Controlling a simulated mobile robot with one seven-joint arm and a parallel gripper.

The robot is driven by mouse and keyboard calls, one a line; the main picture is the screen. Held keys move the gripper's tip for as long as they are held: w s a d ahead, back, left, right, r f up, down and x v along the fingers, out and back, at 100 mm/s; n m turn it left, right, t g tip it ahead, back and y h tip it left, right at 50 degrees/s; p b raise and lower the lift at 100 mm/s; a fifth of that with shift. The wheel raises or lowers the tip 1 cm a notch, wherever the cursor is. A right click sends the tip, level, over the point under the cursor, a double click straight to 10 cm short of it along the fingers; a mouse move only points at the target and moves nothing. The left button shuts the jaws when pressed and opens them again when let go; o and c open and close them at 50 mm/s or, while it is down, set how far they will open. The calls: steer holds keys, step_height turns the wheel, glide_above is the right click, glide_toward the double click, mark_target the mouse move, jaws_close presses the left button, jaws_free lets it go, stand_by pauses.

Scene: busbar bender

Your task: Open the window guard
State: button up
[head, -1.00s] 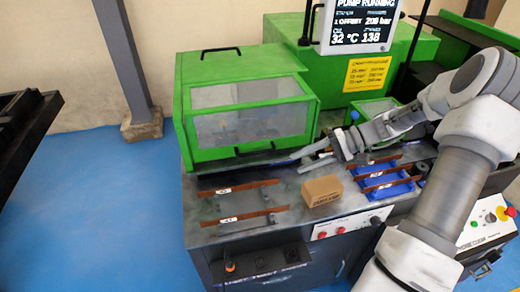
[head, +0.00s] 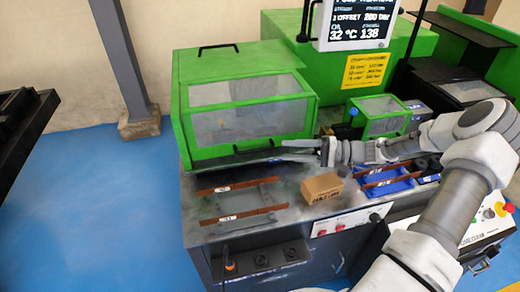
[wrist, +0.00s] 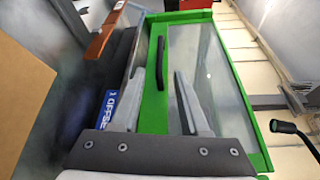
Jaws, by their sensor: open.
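The window guard (head: 186,139) is a green frame with clear panes on the bender at centre left in the head view. It looks closed. Its black bar handle (head: 253,150) runs along the lower front edge. In the wrist view the guard's green frame (wrist: 154,115) and pane fill the middle and right, with the handle (wrist: 160,62) upright near the centre. My gripper (head: 290,150) is at the right end of the guard's lower front edge, fingers pointing left. The fingers (wrist: 160,88) are open and empty, with the handle ahead between their lines. I cannot tell any contact.
A cardboard box (head: 322,187) stands on the bench just below my gripper. Copper bars lie on grey supports (head: 247,203) at left and on a blue holder (head: 388,187) at right. A smaller green guard (head: 380,117) and a display (head: 357,22) stand behind.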

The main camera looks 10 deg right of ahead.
mark_target(260, 150)
steer(key=x, duration=0.9)
steer(key=shift+a, duration=0.15)
jaws_close()
stand_by(1.0)
